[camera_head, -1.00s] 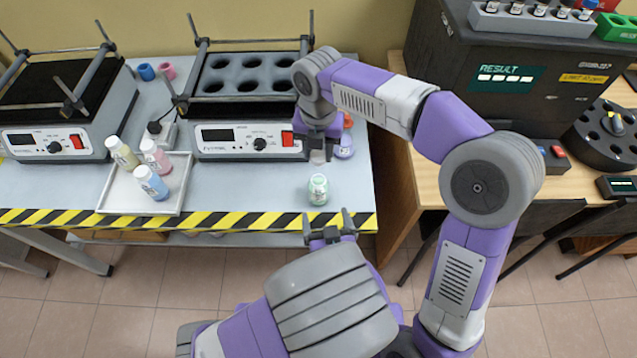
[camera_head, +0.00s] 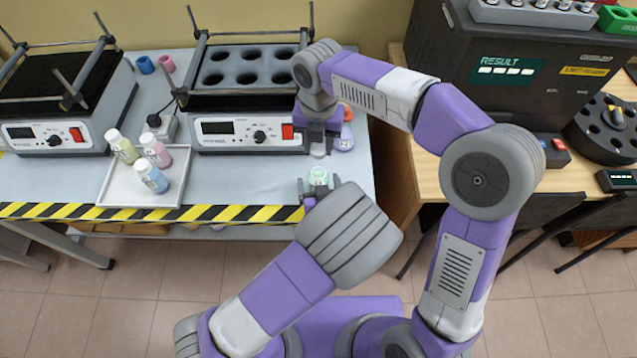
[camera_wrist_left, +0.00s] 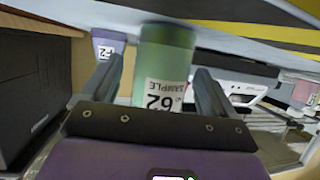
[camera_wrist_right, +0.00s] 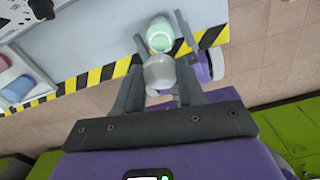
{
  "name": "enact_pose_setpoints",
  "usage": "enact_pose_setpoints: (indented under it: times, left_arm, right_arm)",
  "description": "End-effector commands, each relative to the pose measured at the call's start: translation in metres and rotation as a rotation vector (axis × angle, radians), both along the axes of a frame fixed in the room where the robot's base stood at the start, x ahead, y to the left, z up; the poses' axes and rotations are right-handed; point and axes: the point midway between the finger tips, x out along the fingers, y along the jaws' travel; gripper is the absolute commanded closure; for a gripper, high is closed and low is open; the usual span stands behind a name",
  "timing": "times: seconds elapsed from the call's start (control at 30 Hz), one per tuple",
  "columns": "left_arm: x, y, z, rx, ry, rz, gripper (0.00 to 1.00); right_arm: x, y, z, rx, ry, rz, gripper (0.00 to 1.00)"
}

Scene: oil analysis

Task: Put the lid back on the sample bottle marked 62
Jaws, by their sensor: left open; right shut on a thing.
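The green sample bottle (camera_head: 319,177) stands uncapped near the table's front edge. Its label reads 62, upside down in the left wrist view (camera_wrist_left: 165,75). My left gripper (camera_head: 317,188) is open, with one finger on each side of the bottle; I cannot tell whether they touch it. My right gripper (camera_head: 319,148) points down just behind the bottle. It is shut on a pale, translucent lid (camera_wrist_right: 160,72), which shows between its fingers in the right wrist view. The lid is apart from the bottle's mouth.
A lilac bottle (camera_head: 344,138) stands close to the right of my right gripper. A shaker (camera_head: 250,108) stands behind. A white tray (camera_head: 115,188) at left holds yellow, pink and blue bottles. A dark analyser (camera_head: 500,100) stands on the right-hand wooden table.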

Motion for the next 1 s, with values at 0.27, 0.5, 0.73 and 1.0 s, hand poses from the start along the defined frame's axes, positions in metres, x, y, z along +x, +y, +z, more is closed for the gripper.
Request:
enact_pose_setpoints:
  times: [0.27, 0.5, 0.73, 1.0]
  left_arm:
    - [0.0057, 0.0013, -0.0026, 0.001, 0.0, 0.0, 0.12]
    - [0.0055, 0.0012, -0.0024, 0.001, 0.0, 0.0, 0.28]
    - [0.0054, 0.0011, -0.0024, 0.001, 0.0, 0.0, 0.64]
    - [0.0054, 0.001, -0.0023, 0.0, 0.0, 0.0, 0.92]
  right_arm:
    - [0.0, 0.0, 0.0001, 0.0, 0.0, 0.0, 0.89]
    - [0.0, 0.0, 0.0001, 0.0, 0.0, 0.0, 0.89]
    - [0.0, 0.0, 0.0001, 0.0, 0.0, 0.0, 0.89]
    - [0.0, -0.0001, -0.002, -0.001, 0.001, 0.0, 0.89]
